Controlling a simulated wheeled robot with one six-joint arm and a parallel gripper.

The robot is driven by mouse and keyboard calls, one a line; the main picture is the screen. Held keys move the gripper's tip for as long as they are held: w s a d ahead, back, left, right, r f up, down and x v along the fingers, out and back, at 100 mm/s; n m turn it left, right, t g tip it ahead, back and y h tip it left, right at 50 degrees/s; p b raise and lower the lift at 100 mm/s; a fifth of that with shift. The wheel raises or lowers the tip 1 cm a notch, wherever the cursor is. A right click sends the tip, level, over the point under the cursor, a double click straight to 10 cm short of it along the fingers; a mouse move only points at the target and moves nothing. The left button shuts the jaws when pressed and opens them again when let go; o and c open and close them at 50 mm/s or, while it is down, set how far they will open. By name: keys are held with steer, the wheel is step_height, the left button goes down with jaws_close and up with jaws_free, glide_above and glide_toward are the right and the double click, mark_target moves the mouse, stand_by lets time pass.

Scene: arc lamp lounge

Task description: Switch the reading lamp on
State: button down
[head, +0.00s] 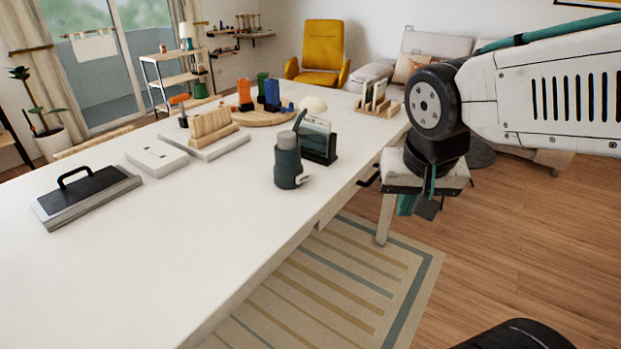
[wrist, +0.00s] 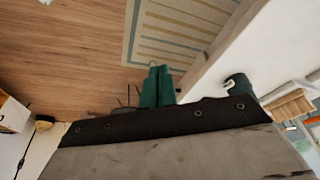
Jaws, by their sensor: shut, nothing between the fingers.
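A small lamp with a pale shade (head: 186,31) stands on the shelf unit at the back left; I cannot tell whether it is the reading lamp or whether it is lit. A white dome (head: 313,104) on the table's far part may be another lamp, partly hidden. No lamp switch can be made out. My gripper (head: 416,206) hangs pointing down over the floor, right of the table edge. In the wrist view its two green fingers (wrist: 157,87) are together, with nothing between them.
The long white table (head: 150,250) carries a dark-topped box with a handle (head: 85,193), a flat white box (head: 156,156), a grey-green canister (head: 287,162) and a dark holder (head: 318,143). A striped rug (head: 335,290) lies beside it. Open wooden floor (head: 510,235) is on the right.

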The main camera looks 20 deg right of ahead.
mark_target(303, 178)
steer(key=w+a+f+m+t+y, duration=0.1)
steer(key=w+a+f+m+t, duration=0.1)
steer(key=w+m, duration=0.4)
steer(key=w+a+f+m+t+y, duration=0.1)
steer(key=w+f+m+t, duration=0.3)
steer(key=w, duration=0.9)
steer(key=shift+w+a+f+m, duration=0.15)
steer(key=shift+a+f+m, duration=0.15)
steer(key=shift+a+m, duration=0.55)
steer(key=shift+d+f, duration=0.1)
steer(key=shift+d, duration=0.1)
steer(key=x, duration=0.9)
steer(key=shift+w+a+f, duration=0.15)
steer(key=shift+f, duration=0.05)
steer(key=w, duration=0.3)
steer(key=shift+w+a, duration=0.2)
steer(key=shift+w, duration=0.45)
